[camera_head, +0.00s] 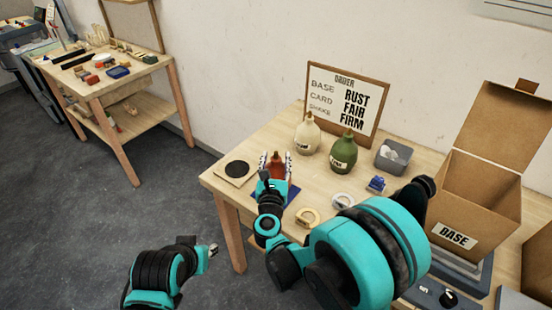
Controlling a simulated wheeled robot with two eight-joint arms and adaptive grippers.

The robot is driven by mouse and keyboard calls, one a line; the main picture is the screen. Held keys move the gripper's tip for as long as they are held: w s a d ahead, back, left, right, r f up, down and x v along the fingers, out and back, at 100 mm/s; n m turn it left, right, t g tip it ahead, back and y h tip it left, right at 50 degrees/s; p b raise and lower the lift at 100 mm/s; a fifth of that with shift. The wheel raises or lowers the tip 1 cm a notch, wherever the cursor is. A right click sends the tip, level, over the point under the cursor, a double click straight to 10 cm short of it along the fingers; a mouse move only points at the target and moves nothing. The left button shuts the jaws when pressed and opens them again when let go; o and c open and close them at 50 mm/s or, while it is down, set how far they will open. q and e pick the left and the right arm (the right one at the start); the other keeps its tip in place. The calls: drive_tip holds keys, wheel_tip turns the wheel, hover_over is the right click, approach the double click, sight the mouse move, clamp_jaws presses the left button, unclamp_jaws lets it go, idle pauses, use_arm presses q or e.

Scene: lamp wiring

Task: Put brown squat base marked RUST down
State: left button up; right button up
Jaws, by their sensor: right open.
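The brown squat base (277,172) stands upright at the near left of the wooden table, over a blue mat (292,191). My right gripper (275,162) is open, with its pale fingers on either side of the base. My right wrist hides the base's lower front and most of the mat, so its marking cannot be read. My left gripper (212,248) shows only as a small tip low in front of the table, apart from everything; its jaws are not clear.
A cream bottle-shaped base (307,134) and a green one (343,152) stand behind. An order board (345,100) reads RUST, FAIR, FIRM. A square with a black disc (238,170) lies left. A grey bin (393,155) and an open carton marked BASE (485,190) are right.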

drive_tip(key=s, duration=1.1)
wheel_tip(320, 180, up, 10)
drive_tip(key=a+n+y, duration=0.2)
drive_tip(key=n+y, duration=0.5)
drive_tip(key=n, duration=0.9)
drive_tip(key=s+d+f+n+g+h, duration=0.3)
drive_tip(key=s+d+f+n+g, duration=0.2)
drive_tip(key=s+d+n, duration=0.3)
drive_tip(key=s+d+f+n+g+h, duration=0.2)
drive_tip(key=s+d+f+n+g, duration=0.4)
drive_tip(key=d+n, duration=0.6)
drive_tip(key=s+f, duration=0.2)
drive_tip(key=shift+s+n+h+p, duration=0.3)
drive_tip(key=shift+s+n+h, duration=0.1)
